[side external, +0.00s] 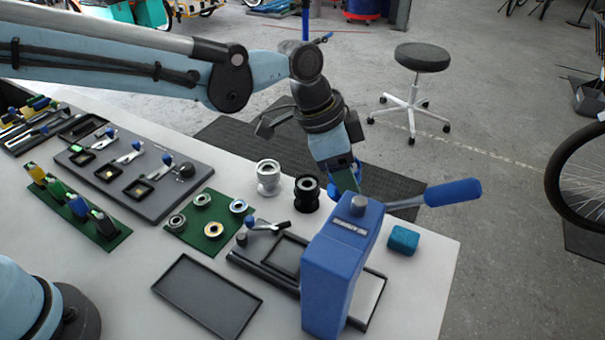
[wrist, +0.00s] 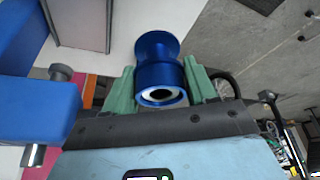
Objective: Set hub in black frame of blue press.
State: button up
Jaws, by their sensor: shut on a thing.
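A blue hub (wrist: 158,65) is clamped between the two green fingers of my gripper (wrist: 160,88) in the wrist view, with its ring-shaped end facing the camera. In the side view my gripper (side external: 344,178) is above the table, just behind the blue press (side external: 335,265), and the hub is mostly hidden there. The press also fills the left of the wrist view (wrist: 35,110). The black frame (side external: 270,260) is a square recess on the press's base, left of its body, and looks empty. The press's blue-gripped lever (side external: 452,192) sticks out to the right.
A silver hub (side external: 268,177) and a black hub (side external: 306,194) stand left of my gripper. A green mat with rings (side external: 213,228), a dark tray (side external: 207,297) and a grey fixture board (side external: 135,172) lie further left.

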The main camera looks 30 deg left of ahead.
jog(key=shift+s+a+f+m+g+h, duration=0.25)
jog(key=shift+s+a+f+m, duration=0.6)
jog(key=shift+s, duration=1)
jog(key=shift+s+a+f+m+g, duration=0.45)
jog(key=shift+s+f+m, duration=0.45)
jog(key=shift+s, duration=0.9)
jog(key=shift+s+a+f+m+g+h, duration=0.2)
jog(key=shift+s+a+f+m, duration=0.7)
jog(key=shift+s, duration=0.95)
jog(key=shift+d+f+n, duration=0.15)
jog(key=shift+f+n, duration=0.1)
jog(key=shift+f, duration=0.05)
jog(key=shift+c, duration=0.7)
jog(key=shift+f, duration=0.15)
jog(key=shift+f, duration=0.55)
